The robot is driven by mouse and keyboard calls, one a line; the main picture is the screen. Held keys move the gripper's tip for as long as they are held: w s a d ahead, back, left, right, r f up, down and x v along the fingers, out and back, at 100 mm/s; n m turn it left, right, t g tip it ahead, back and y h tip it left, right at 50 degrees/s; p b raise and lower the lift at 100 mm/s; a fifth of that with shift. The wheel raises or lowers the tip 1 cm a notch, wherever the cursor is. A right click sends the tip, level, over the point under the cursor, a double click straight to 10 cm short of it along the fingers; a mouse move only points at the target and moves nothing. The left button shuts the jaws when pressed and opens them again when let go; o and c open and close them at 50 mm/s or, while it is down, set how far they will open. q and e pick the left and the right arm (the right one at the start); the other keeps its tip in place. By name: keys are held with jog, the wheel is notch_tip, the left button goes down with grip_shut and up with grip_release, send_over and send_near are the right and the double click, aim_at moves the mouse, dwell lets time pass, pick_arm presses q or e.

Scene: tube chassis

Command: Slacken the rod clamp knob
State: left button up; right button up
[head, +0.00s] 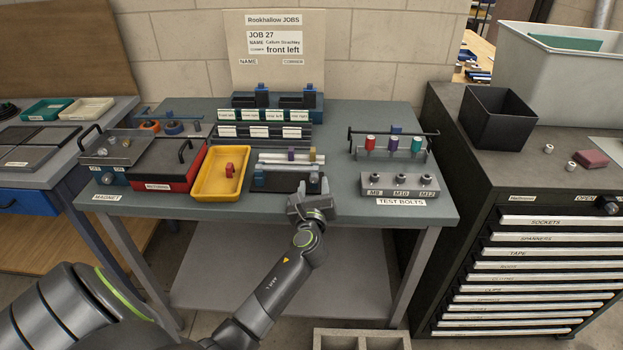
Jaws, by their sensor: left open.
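My left gripper (310,196) is open at the front edge of the workbench (345,205). It is just in front of a small blue and black fixture (272,181), and its fingers overlap the fixture's right end in this view. I cannot tell whether they touch it. Pale bars with a purple block (291,155) and a tan block (312,154) lie just behind the fixture. A red knob-shaped piece (230,170) stands in the yellow tray (206,191) to the left. I cannot tell which part is the rod clamp knob. My right gripper is out of view.
A rack with coloured pieces (393,153) and the test bolts block (372,186) stand at right. A red case (160,181) is at left. Labelled racks (263,131) stand behind. A dark drawer cabinet (480,190) adjoins the right side.

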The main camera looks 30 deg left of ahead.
pick_arm(q)
jog(key=shift+w, duration=0.15)
jog(key=shift+r, duration=0.1)
jog(key=shift+c, duration=0.6)
grip_shut()
